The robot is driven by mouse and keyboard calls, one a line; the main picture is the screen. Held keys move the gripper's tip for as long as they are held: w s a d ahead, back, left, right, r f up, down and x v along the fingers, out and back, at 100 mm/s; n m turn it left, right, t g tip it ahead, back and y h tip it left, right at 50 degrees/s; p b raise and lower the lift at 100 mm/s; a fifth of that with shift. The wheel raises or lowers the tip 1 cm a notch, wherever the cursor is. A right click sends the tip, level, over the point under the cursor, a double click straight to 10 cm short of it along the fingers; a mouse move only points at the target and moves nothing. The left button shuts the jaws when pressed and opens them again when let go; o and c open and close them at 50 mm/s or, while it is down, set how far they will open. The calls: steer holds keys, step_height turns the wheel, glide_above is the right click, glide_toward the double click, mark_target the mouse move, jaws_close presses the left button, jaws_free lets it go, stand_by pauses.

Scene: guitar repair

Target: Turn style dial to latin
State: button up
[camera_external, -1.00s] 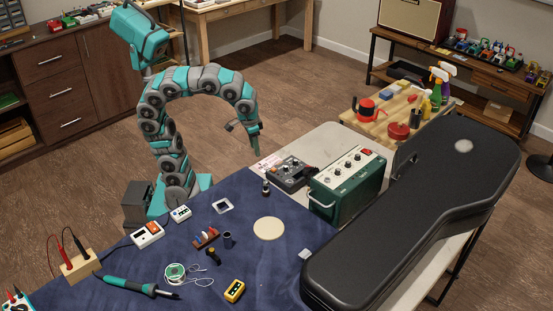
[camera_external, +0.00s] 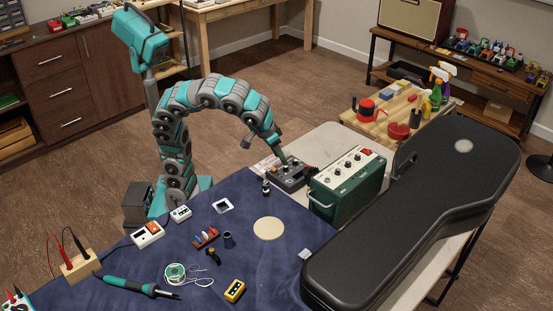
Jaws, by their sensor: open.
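A dark box with several knobs (camera_external: 291,180) lies on the table, just left of the green amplifier-like unit; its dial markings are too small to read, so I cannot tell which knob is the style dial or where it points. My gripper (camera_external: 283,160) is above the back left part of this box, pointing down at it. Its fingers are open and small in the picture. I cannot tell whether they touch a knob.
A green unit with knobs and a handle (camera_external: 347,183) stands close on the right of the box. A large black guitar case (camera_external: 420,210) fills the right side. Small tools lie on the blue cloth (camera_external: 285,270).

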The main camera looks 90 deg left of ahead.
mark_target(283, 171)
steer(key=shift+x, duration=2.45)
jaws_close()
